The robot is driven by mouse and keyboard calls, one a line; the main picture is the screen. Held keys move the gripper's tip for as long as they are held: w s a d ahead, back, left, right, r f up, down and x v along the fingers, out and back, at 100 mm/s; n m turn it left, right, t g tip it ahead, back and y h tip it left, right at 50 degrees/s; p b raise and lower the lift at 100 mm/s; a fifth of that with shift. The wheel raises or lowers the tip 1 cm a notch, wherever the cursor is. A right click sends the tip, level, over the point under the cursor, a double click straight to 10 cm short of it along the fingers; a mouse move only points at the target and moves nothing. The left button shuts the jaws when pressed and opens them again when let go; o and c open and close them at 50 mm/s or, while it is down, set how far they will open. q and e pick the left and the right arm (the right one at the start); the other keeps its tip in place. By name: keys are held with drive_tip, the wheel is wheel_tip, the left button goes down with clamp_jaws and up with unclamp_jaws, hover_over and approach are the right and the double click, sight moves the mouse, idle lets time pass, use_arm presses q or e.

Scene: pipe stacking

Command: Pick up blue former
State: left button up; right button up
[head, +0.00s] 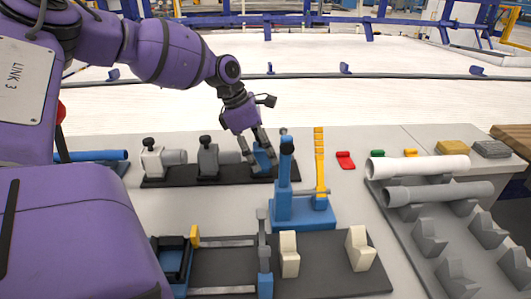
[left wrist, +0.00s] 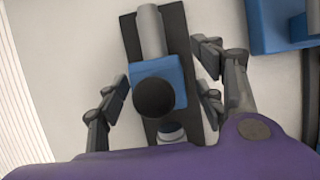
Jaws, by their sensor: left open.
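The blue former (head: 263,158) sits at the right end of a black rack (head: 222,179), partly hidden by my left gripper (head: 257,160). In the left wrist view, the blue former (left wrist: 172,70) shows from above as a blue block with a round black knob and a grey cylinder. My left gripper (left wrist: 162,82) is open there, with its fingers on both sides of the block. Gaps show between fingers and block, so it is not gripped. A white former (head: 153,160) and a grey former (head: 208,160) stand to its left on the rack. My right gripper is out of view.
A blue lever press (head: 285,185) with a yellow handle (head: 319,160) stands close right of the blue former. A white pipe (head: 418,167) and a grey pipe (head: 440,193) lie on a grey rack at right. A clamp fixture is in front.

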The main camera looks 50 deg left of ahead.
use_arm(q)
drive_tip(key=shift+w+d+f, duration=0.1)
drive_tip(key=shift+w+f, duration=0.05)
drive_tip(key=shift+f, duration=0.3)
drive_tip(key=c, duration=1.6)
drive_tip(key=shift+r, duration=0.1)
clamp_jaws()
drive_tip(key=shift+r, duration=0.1)
